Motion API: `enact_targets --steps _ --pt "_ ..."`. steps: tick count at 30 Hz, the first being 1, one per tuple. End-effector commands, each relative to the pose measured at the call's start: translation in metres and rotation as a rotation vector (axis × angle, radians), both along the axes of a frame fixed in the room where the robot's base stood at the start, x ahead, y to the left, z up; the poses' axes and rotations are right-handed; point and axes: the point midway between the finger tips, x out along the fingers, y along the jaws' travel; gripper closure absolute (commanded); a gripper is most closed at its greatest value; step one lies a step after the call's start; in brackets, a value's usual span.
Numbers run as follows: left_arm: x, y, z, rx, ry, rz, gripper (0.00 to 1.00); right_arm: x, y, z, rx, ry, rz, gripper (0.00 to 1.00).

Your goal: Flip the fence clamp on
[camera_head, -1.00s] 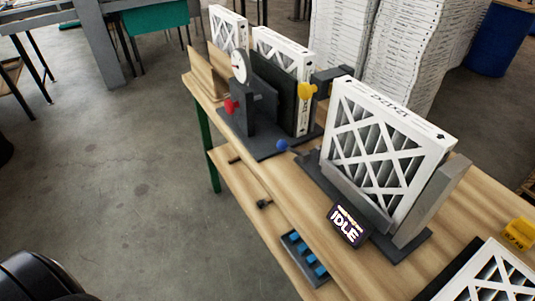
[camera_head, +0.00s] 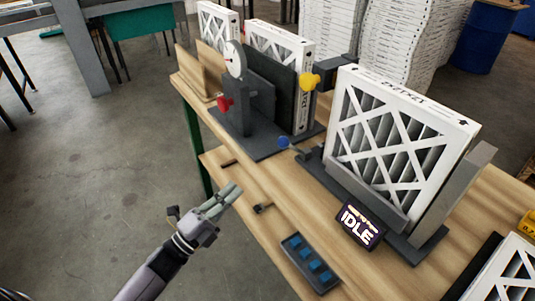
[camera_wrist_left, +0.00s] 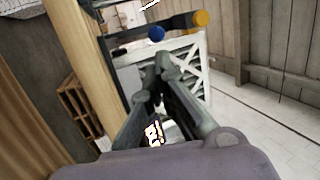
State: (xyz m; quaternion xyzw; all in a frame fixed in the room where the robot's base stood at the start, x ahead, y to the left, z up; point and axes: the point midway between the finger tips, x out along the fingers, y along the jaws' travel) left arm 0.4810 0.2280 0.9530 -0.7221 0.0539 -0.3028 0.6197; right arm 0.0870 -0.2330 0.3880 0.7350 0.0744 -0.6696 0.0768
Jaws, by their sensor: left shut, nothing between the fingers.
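A grey fixture (camera_head: 262,146) with a round dial (camera_head: 235,58) stands on the bench, with a red knob (camera_head: 224,103) on its near side and a yellow knob (camera_head: 309,80) at its right. A blue ball knob (camera_head: 283,142) sits on a thin lever by the grey stand that holds a boxed filter (camera_head: 395,140). I cannot tell which knob belongs to the fence clamp. My left gripper (camera_head: 231,190) is shut and empty, left of the bench's front edge and apart from all knobs. In the left wrist view its fingers (camera_wrist_left: 162,66) point toward the blue knob (camera_wrist_left: 156,33) and yellow knob (camera_wrist_left: 201,19).
A display reading IDLE (camera_head: 359,227) is at the stand's front. A tray with blue pieces (camera_head: 311,262) lies on the lower shelf (camera_head: 252,222). More filters stand at the back and lower right. The floor left of the bench is open.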

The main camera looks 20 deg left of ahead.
Motion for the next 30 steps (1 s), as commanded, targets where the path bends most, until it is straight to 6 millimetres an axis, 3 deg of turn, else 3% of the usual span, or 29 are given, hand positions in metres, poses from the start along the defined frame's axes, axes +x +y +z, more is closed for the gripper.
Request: enact_targets --steps 11,30 --pt "0.008 -0.003 0.004 -0.003 0.002 0.002 1.00 0.000 -0.001 0.004 -0.001 0.001 0.000 0.60" --pt "0.104 -0.056 0.048 -0.005 0.005 0.003 1.00 0.000 -0.004 0.044 -0.005 0.001 0.002 0.60"
